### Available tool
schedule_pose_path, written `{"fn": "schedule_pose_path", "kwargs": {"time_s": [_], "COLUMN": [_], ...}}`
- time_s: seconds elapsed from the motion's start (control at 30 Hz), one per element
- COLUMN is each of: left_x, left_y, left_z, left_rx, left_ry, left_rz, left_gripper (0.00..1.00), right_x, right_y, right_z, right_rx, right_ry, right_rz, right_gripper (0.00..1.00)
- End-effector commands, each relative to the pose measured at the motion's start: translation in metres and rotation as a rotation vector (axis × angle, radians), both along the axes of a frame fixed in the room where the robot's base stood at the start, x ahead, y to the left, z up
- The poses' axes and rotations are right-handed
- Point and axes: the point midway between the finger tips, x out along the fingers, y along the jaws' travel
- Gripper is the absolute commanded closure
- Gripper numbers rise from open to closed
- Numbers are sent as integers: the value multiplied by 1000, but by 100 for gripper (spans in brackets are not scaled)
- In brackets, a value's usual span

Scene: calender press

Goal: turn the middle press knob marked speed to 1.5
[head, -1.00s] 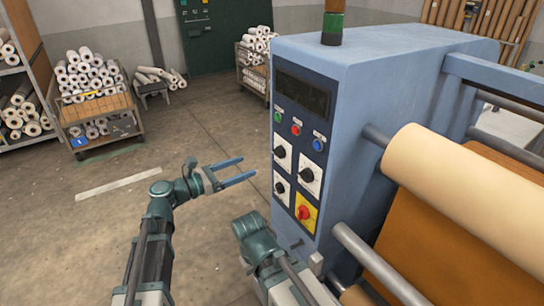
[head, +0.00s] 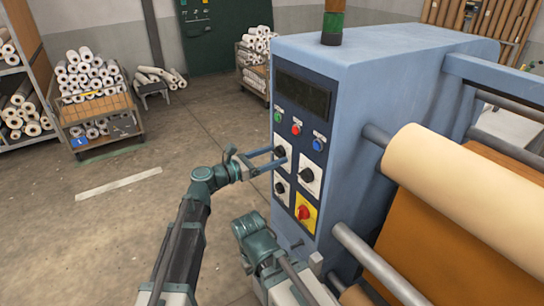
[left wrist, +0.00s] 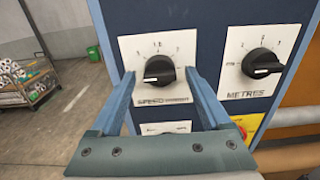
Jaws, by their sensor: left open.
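The speed knob (left wrist: 160,70) is black with a white pointer on a white dial plate marked SPEED, on the front panel of the blue press (head: 380,80). Its pointer points left and slightly down in the left wrist view. My left gripper (left wrist: 158,85) is open, with one blue finger on each side of the knob; I cannot tell whether they touch it. In the head view the left gripper (head: 277,158) reaches the panel at the upper left dial, partly covering it. My right arm is low in front of the press; its fingers are not clearly visible.
The metres knob (left wrist: 263,63) is close to the right of the speed dial. Another knob (head: 280,188) is below it, and a red switch on a yellow plate (head: 304,213) is lower right. Coloured buttons (head: 297,130) are above.

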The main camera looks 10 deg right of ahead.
Motion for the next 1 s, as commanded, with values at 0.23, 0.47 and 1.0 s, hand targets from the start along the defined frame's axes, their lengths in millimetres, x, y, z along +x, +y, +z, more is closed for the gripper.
{"fn": "schedule_pose_path", "kwargs": {"time_s": [0.23, 0.47, 1.0], "left_x": [0, 0, 0], "left_y": [0, 0, 0], "left_z": [0, 0, 0], "left_rx": [0, 0, 64], "left_ry": [0, 0, -156], "left_rz": [0, 0, 0], "left_gripper": [55, 97, 100], "right_x": [0, 0, 0], "right_y": [0, 0, 0], "right_z": [0, 0, 0], "right_rx": [0, 0, 0], "right_ry": [0, 0, 0], "right_rz": [0, 0, 0], "right_gripper": [100, 100, 100]}}
